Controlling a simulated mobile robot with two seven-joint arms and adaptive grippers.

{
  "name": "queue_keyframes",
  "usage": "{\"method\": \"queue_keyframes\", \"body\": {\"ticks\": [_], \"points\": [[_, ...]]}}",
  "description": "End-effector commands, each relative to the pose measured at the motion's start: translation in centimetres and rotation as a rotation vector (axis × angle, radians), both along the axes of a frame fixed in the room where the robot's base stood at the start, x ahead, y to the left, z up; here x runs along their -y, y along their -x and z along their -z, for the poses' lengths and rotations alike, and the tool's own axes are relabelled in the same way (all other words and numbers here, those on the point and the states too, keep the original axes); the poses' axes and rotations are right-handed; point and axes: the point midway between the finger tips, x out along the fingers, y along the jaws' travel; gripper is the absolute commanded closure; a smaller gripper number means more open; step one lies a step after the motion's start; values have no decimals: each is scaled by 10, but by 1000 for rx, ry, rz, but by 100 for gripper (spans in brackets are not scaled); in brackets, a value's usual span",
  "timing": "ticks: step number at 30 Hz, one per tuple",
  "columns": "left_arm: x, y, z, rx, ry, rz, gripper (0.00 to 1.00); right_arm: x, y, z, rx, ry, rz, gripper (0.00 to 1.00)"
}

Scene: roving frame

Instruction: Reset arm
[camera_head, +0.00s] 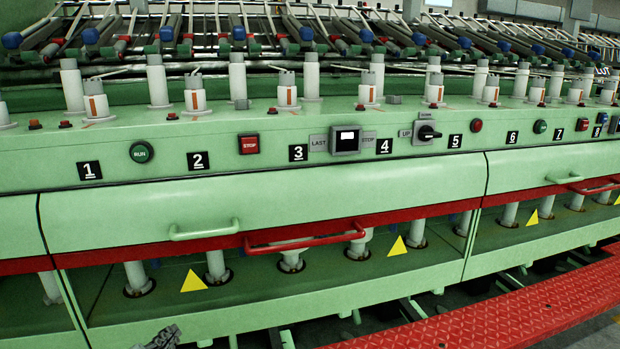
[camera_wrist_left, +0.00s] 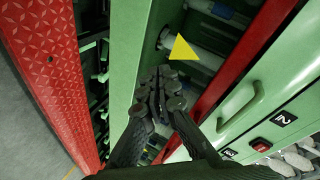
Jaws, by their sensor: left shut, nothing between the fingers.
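My left gripper (camera_head: 163,338) shows only in part at the bottom edge of the head view, below the machine's lower green ledge. In the left wrist view the gripper (camera_wrist_left: 158,78) is shut, with its fingers together and nothing held. It is over the lower green panel (camera_wrist_left: 130,45), near a yellow triangle (camera_wrist_left: 182,48). My right gripper is in neither view.
Red (camera_head: 305,243) and green (camera_head: 204,230) handles stick out in front. A red tread-plate step (camera_head: 520,310) lies at lower right.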

Motion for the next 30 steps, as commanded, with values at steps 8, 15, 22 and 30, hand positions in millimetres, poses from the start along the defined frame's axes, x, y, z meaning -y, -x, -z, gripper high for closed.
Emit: {"method": "queue_keyframes", "body": {"ticks": [8,15,22,30], "points": [[-14,120,176,-502,354,-372,100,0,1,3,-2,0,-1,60],[-6,215,247,-762,501,-622,100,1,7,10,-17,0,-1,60],[-3,237,259,-818,528,-683,100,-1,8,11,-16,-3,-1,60],[-4,236,258,-815,526,-679,100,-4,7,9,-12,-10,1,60]]}}
